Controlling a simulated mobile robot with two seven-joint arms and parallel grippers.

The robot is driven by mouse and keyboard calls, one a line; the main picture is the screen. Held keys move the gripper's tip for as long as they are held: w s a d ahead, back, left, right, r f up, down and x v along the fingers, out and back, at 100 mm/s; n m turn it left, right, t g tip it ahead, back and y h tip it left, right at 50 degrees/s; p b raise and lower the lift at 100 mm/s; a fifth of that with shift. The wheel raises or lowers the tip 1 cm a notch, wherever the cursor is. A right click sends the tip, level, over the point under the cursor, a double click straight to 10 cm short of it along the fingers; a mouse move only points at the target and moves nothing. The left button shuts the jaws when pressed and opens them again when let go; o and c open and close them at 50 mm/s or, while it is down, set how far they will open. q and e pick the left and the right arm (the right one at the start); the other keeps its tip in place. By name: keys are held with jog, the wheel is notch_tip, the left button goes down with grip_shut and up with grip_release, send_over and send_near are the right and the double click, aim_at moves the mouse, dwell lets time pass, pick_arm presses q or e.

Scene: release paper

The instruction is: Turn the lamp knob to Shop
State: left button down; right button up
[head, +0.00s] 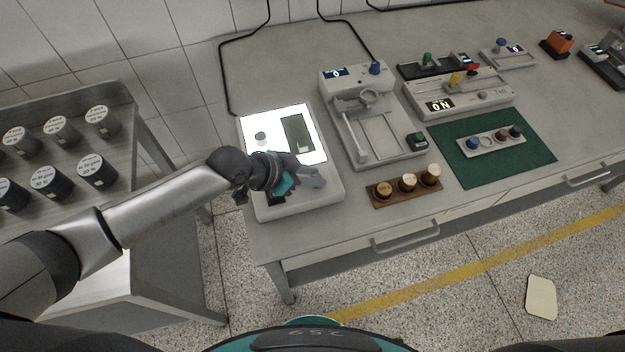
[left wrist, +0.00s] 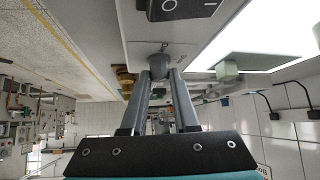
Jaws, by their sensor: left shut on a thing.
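The lamp is a white light box (head: 330,193) with a brightly lit top panel (head: 275,117), at the left end of the bench. My left gripper (head: 318,178) is over its front part. In the left wrist view the left gripper (left wrist: 159,75) is shut on a small grey knob (left wrist: 160,63) on the box's pale control surface. The knob is hidden behind the fingers in the head view. A black rocker switch (left wrist: 185,8) sits beside the knob. The knob's position marks, including Shop, cannot be read. My right gripper is not in view.
A dark green plate (head: 298,133) and a small grey cylinder (head: 261,137) are on the lit panel. A grey fixture (head: 349,146) stands close right of the box. A cart with black jars stands left.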

pick_arm(q)
jog(key=m+g+b, duration=0.2)
jog(key=b, duration=0.2)
jog(key=m+g+b, duration=0.2)
jog(key=m+b, duration=0.1)
jog(key=b, duration=0.2)
jog(key=w+m+g+h+b, duration=0.1)
jog(key=m+g+b, duration=0.1)
jog(key=m+b, duration=0.1)
jog(key=shift+f+b, duration=0.25)
jog(key=shift+b, duration=0.55)
jog(key=shift+r+m+g+b, duration=0.1)
jog(key=shift+m+g+b, duration=0.65)
jog(key=shift+m, duration=0.25)
jog(key=shift+m+g+b, duration=0.35)
jog(key=shift+m+g, duration=0.1)
jog(key=shift+m, duration=0.05)
jog(key=shift+m+y+b, duration=0.3)
jog(key=shift+m, duration=0.1)
jog(key=shift+g, duration=0.3)
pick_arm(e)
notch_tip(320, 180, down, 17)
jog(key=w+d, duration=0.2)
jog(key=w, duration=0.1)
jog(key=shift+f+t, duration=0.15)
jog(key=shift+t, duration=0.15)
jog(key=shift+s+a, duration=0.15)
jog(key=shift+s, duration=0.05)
